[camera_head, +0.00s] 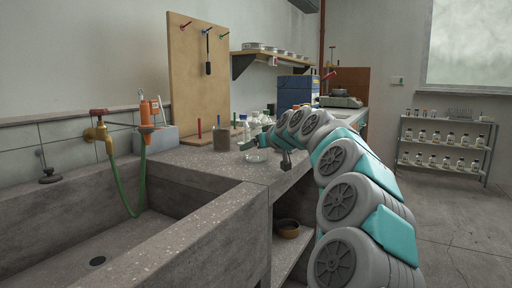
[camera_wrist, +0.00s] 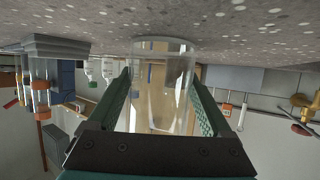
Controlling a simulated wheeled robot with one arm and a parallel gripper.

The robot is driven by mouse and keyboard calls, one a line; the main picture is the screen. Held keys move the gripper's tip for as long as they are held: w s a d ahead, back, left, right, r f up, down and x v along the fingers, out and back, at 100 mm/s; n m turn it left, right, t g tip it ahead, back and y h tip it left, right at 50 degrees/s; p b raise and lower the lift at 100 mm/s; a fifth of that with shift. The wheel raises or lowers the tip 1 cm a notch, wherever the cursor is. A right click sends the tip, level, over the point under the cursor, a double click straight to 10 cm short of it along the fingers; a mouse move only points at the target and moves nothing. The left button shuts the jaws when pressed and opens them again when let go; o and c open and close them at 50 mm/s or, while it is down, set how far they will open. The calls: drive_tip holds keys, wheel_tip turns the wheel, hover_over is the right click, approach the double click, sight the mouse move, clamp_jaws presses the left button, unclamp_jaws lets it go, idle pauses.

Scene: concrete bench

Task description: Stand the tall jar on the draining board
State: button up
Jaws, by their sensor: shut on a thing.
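The tall jar (camera_wrist: 180,68) is clear glass and stands between the two green fingers of my gripper (camera_wrist: 160,82) in the wrist view, which is upside down. My gripper is shut on the jar's sides. In the head view my gripper (camera_head: 250,144) is over the concrete bench, with the glass jar (camera_head: 256,156) partly hidden below it. The jar looks about upright, its end close to the speckled surface; I cannot tell whether it touches. The concrete top (camera_head: 210,166) right of the sink appears to be the draining board.
The sink (camera_head: 100,245) with a brass tap (camera_head: 99,133) and green hose is at left. A grey-brown pot (camera_head: 221,138) stands behind my gripper, with bottles (camera_head: 244,125) beside it. A pegboard (camera_head: 195,75) rises behind. The concrete left of my gripper is mostly clear.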

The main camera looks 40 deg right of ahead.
drive_tip(key=o, duration=1.5)
drive_tip(key=shift+r+p, duration=0.25)
drive_tip(key=shift+p, duration=0.1)
drive_tip(key=v, duration=1.2)
drive_tip(key=shift+f, duration=0.1)
